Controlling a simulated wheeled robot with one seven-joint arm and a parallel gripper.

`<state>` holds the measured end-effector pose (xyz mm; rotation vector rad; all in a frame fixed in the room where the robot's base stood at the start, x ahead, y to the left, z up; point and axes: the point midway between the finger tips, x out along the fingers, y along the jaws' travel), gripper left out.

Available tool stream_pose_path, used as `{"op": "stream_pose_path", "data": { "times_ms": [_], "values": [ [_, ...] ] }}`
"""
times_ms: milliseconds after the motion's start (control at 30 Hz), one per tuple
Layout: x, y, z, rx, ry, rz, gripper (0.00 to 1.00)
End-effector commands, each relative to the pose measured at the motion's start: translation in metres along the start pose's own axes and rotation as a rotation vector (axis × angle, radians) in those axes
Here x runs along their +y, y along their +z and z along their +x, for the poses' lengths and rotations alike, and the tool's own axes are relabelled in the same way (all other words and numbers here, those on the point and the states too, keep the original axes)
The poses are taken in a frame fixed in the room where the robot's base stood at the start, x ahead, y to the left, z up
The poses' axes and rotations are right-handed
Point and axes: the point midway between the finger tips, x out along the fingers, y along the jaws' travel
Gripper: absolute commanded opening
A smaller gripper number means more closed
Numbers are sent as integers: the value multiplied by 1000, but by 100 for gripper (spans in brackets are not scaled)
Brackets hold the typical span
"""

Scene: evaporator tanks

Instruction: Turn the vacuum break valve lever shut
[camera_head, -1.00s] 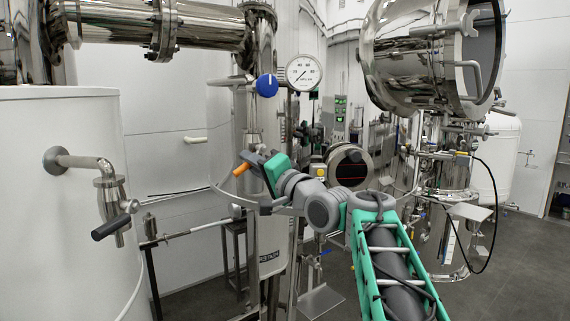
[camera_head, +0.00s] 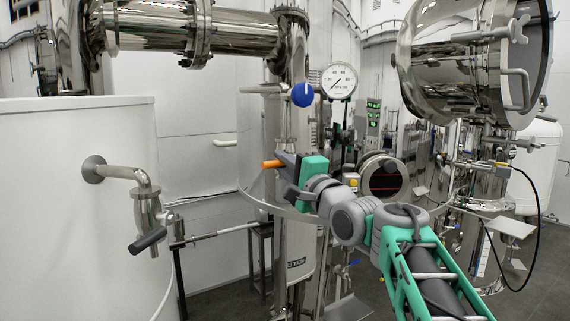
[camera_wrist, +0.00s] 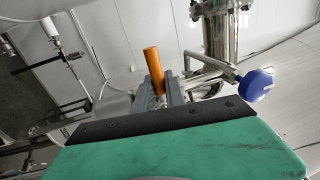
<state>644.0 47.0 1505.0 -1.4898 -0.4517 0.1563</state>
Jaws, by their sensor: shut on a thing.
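An orange cylindrical handle (camera_head: 272,164), which looks like the valve lever's grip, sticks out at the tip of my gripper (camera_head: 286,163) in the head view, in front of a vertical steel pipe. My gripper is shut on it. In the wrist view, the orange handle (camera_wrist: 154,70) stands up between the dark fingers of my gripper (camera_wrist: 172,90). The lever's arm and valve body are mostly hidden behind the fingers. The handle lies nearly level in the head view.
A blue round knob (camera_head: 303,94) and a dial gauge (camera_head: 339,81) are above my gripper. A white tank (camera_head: 70,210) with a black-handled tap (camera_head: 148,240) stands at left. A large steel vessel (camera_head: 455,60) is at upper right. Pipes crowd the space around the gripper.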

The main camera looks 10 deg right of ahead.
Motion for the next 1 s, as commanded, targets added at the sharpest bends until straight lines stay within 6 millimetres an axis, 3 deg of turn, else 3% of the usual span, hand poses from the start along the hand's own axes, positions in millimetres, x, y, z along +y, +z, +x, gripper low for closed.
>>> {"op": "stream_pose_path", "data": {
  "times_ms": [267,300,533,800,1000],
  "values": [
    [-4,0,0,0,-8,-2,0],
    [-4,0,0,0,-8,-2,18],
    [-3,0,0,1,-4,-2,37],
    [-1,-1,-3,2,-3,-2,37],
    [2,-2,-37,5,-5,-4,37]
  ]
}}
